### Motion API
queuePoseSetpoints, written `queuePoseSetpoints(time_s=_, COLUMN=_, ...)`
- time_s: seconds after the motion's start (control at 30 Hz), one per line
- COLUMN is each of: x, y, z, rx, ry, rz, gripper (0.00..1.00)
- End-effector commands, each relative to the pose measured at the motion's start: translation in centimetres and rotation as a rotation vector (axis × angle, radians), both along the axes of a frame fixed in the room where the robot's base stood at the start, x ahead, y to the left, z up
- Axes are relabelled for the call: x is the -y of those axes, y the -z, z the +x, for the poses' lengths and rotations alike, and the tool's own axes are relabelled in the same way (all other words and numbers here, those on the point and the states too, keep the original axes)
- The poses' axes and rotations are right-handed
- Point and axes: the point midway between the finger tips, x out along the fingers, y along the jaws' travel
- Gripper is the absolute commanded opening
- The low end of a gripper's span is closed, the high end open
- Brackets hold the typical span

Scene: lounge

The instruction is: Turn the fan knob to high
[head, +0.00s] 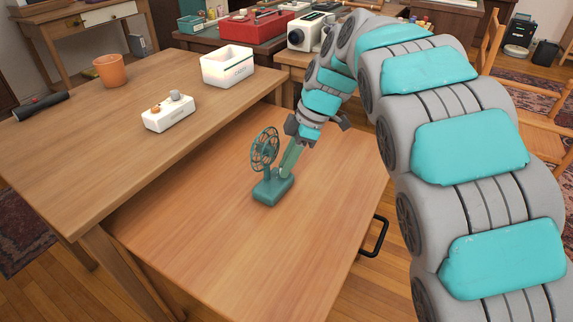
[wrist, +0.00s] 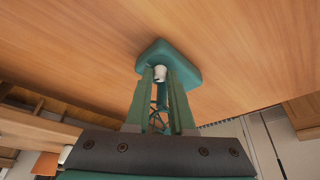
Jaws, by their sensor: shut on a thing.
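The small teal desk fan stands upright on the wooden surface, its round caged head (head: 265,147) above a square base (head: 273,190). In the wrist view the fan base (wrist: 165,52) lies ahead of the fingers. A white fan knob (wrist: 160,73) with a small dark mark sits on the base, between the two green fingertips. My gripper (head: 284,174) reaches down to the base beside the fan head and is shut on the knob, as the wrist view (wrist: 160,76) shows. The knob is hidden in the head view. I cannot read any setting marks.
On the higher table at left are a white switch box (head: 168,113), a white bin (head: 228,67), an orange cup (head: 110,70) and a black cylinder (head: 41,107). A black handle (head: 375,238) sticks out at right. The surface in front of the fan is clear.

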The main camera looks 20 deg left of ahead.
Motion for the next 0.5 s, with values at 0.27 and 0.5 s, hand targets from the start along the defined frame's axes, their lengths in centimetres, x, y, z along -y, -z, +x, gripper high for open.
queuePoseSetpoints(time_s=0.27, x=-0.01, y=0.42, z=-0.2, rx=0.002, ry=0.189, rz=0.003, gripper=0.0)
queuePoseSetpoints(time_s=0.5, x=0.07, y=0.25, z=-0.41, rx=0.001, ry=0.377, rz=0.001, gripper=0.0)
